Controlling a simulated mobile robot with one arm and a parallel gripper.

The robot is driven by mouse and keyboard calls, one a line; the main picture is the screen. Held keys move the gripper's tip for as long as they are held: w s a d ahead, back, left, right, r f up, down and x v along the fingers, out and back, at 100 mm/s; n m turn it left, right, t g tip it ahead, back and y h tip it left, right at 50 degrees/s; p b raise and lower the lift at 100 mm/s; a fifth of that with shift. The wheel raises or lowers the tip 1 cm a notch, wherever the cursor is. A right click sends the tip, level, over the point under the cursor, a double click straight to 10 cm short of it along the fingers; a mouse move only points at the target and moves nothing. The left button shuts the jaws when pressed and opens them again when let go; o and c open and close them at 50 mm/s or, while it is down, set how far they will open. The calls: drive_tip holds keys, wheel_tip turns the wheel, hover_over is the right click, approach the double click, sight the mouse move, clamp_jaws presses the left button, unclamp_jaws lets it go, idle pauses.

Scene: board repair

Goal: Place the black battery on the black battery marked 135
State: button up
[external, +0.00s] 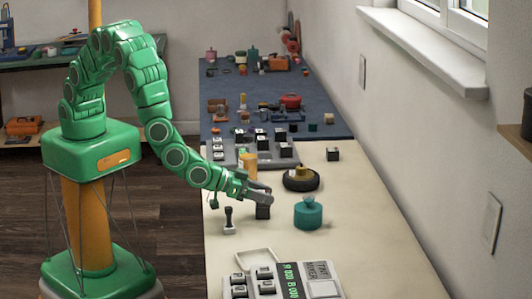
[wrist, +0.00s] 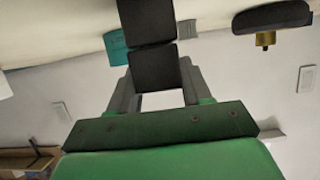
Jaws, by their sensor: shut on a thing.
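My gripper (external: 262,195) is low over the table; its fingers (wrist: 153,98) are shut on a black battery (wrist: 155,68) in the wrist view. A second black battery (wrist: 146,20) lies directly against it on the table side, with only a thin line between them and a slight sideways offset. The external view shows a black battery (external: 263,212) standing on the table right under the fingers; the fingers mostly hide the held one. I cannot read a 135 mark on either battery.
A teal jar (external: 308,213) stands just right of the gripper, a black wheel (external: 301,181) behind, and a small dark-topped stand (external: 229,222) at left. A tester (external: 322,283) with battery slots is in front. A grey tray (external: 285,163) holds several black blocks; another block (external: 333,154) stands alone.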

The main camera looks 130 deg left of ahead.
drive_tip(key=o, duration=1.1)
drive_tip(key=shift+f, duration=0.1)
drive_tip(key=shift+r, duration=0.2)
